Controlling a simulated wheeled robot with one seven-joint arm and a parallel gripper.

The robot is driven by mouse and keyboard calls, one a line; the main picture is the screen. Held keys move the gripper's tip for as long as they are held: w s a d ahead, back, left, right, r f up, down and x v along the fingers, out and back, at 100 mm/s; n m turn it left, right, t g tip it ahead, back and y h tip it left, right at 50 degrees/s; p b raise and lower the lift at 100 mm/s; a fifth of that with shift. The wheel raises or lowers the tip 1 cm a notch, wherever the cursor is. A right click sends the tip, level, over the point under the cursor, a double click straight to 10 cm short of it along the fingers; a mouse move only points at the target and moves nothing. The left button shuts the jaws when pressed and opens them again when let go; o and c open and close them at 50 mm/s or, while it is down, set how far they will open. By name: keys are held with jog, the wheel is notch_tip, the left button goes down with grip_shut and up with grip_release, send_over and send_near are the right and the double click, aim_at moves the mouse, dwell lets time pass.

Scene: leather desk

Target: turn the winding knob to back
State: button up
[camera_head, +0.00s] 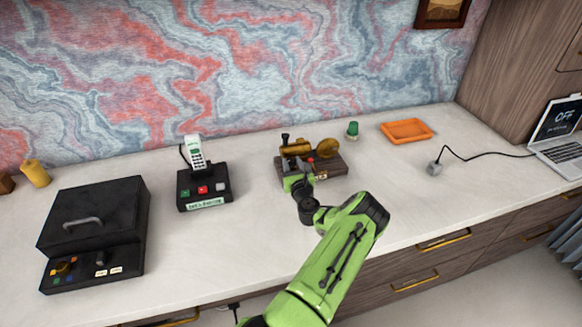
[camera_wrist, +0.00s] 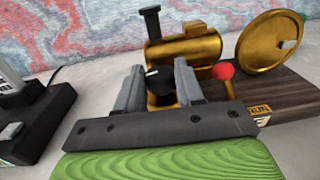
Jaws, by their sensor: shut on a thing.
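A brass model engine (camera_head: 296,147) stands on a dark wooden base (camera_head: 335,165) on the white desk. My gripper (camera_head: 297,180) is at the engine's front left. In the wrist view its grey fingers (camera_wrist: 158,76) are on both sides of this knob, shut on it. The fingers and palm hide part of the knob and engine front.
A red ball (camera_wrist: 222,71) is close right of the fingers. A black phone stand (camera_head: 205,190) is to the left, a black lidded box (camera_head: 95,215) farther left. An orange tray (camera_head: 406,131) and a green object (camera_head: 352,130) are behind right. Desk in front is clear.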

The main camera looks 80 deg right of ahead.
jog(key=n+t+b, duration=0.1)
jog(key=n+t+y+b, duration=0.1)
jog(key=t+y+b, duration=0.1)
jog(key=shift+s+d+f+n+t, duration=0.25)
jog(key=shift+s+n+t, duration=0.05)
jog(key=shift+s+n, duration=0.1)
jog(key=n+t+y+b, duration=0.1)
jog(key=b, duration=0.1)
jog(key=n+t+y+b, duration=0.1)
jog(key=y+b, duration=0.1)
jog(key=b, duration=0.1)
jog(key=shift+s+d+f+n+t, duration=0.1)
jog(key=shift+d+n+t, duration=0.05)
jog(key=shift+n+t, duration=0.15)
jog(key=n+t+y+b, duration=0.1)
jog(key=b, duration=0.1)
jog(key=n+y+b, duration=0.1)
jog(key=y, duration=0.1)
jog(key=shift+d+r+t+b, duration=0.1)
jog(key=shift+r+t+b, duration=0.15)
jog(key=shift+t+b, duration=0.15)
jog(key=shift+r+n+y+b, duration=0.2)
jog(key=shift+n+y+b, duration=0.1)
jog(key=shift+y, duration=0.2)
jog(key=o, duration=1)
jog(key=shift+o, duration=0.2)
jog(key=shift+f, duration=0.1)
